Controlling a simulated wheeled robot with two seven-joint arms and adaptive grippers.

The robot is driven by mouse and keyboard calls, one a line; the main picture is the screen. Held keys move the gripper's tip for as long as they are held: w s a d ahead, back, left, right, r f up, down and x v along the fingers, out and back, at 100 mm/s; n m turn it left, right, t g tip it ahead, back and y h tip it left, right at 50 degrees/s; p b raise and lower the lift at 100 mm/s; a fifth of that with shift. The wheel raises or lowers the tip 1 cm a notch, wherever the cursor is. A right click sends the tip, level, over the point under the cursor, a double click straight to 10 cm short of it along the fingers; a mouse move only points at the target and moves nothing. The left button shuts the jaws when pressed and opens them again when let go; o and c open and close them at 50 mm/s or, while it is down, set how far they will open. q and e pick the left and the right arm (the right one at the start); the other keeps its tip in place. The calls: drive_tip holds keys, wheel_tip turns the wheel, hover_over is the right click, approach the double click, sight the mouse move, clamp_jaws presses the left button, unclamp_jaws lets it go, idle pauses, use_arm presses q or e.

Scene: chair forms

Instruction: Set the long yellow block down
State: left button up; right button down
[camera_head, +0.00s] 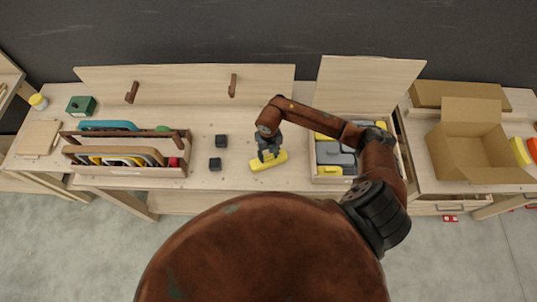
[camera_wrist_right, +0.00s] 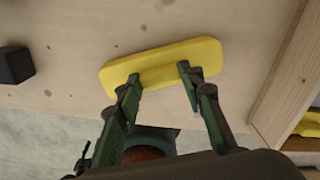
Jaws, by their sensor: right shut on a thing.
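The long yellow block (camera_head: 275,161) lies flat at or just above the wooden table (camera_head: 225,185), left of the open wooden box. I cannot tell for sure whether it touches the table. My right gripper (camera_head: 268,155) is above it with its fingers down at the block. In the right wrist view the block (camera_wrist_right: 160,64) shows as a rounded yellow bar, and the fingers (camera_wrist_right: 156,83) of my right gripper reach its near side, shut on it. My left gripper is not in view.
Two small black cubes (camera_head: 221,141) (camera_head: 215,164) stand left of the block. The wooden box (camera_head: 330,180) at right holds grey and yellow pieces. A wooden rack (camera_head: 125,171) with coloured handles stands at left. A cardboard box (camera_head: 465,150) is at far right. Bare table surrounds the block.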

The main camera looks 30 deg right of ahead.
sight(269, 157)
drive_tip(key=shift+f, duration=0.1)
drive_tip(key=shift+f, duration=0.15)
drive_tip(key=c, duration=1.3)
unclamp_jaws()
drive_tip(key=shift+r, duration=0.2)
drive_tip(key=shift+r, duration=0.3)
wheel_tip(269, 157, up, 12)
drive_tip(key=b, duration=0.3)
drive_tip(key=shift+f, duration=0.25)
